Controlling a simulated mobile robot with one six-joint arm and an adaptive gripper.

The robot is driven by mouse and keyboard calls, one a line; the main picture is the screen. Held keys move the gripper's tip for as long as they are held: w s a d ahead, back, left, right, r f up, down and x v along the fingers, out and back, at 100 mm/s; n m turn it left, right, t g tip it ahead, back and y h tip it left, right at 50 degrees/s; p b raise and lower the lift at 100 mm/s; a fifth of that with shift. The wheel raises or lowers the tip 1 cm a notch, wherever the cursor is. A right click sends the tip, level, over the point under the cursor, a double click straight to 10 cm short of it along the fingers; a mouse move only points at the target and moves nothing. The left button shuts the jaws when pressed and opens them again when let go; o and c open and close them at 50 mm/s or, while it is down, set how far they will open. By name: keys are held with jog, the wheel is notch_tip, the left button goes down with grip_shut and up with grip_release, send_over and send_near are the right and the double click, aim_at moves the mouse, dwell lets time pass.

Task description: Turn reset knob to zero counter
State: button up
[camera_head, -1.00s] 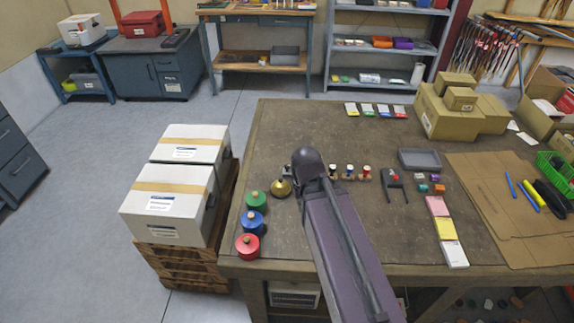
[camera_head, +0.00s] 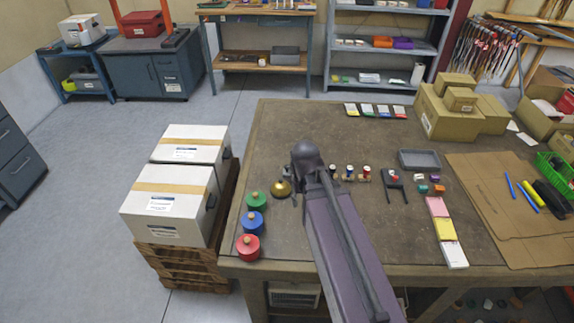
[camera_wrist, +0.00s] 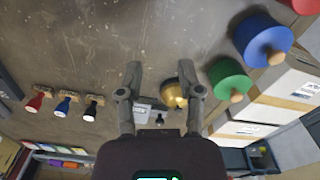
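In the wrist view my gripper (camera_wrist: 160,74) is open, with its two fingers spread over the table. A small pale grey device (camera_wrist: 148,102), perhaps the counter, shows between the fingers, partly hidden by the gripper body. A small dark round part (camera_wrist: 160,119), perhaps its knob, lies beside it; I cannot tell for sure. Neither finger visibly grips anything. A brass dome-shaped bell (camera_wrist: 172,92) is close by the right finger; I cannot tell whether they touch. In the head view my arm hides most of the gripper and the device, and the bell (camera_head: 281,188) shows just left of the arm.
Green (camera_head: 255,200), blue (camera_head: 253,222) and red (camera_head: 248,247) knobbed cylinders stand along the table's left edge. Several stamps (camera_head: 349,173) stand right of my arm, near a grey tray (camera_head: 419,159). White boxes (camera_head: 172,205) stand on a pallet left of the table.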

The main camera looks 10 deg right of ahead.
aim_at(287, 166)
jog(key=w+r+n+p, duration=0.2)
jog(key=w, duration=1)
jog(key=w+r+n+p, duration=0.3)
jog(key=w, duration=0.9)
jog(key=shift+w+d+r+n, duration=0.2)
jog(key=shift+d+r+n, duration=0.05)
jog(key=shift+r+n, duration=0.1)
jog(key=shift+f, duration=0.2)
notch_tip(287, 166, down, 13)
jog(key=b, duration=1.3)
jog(key=shift+f, duration=0.2)
grip_shut()
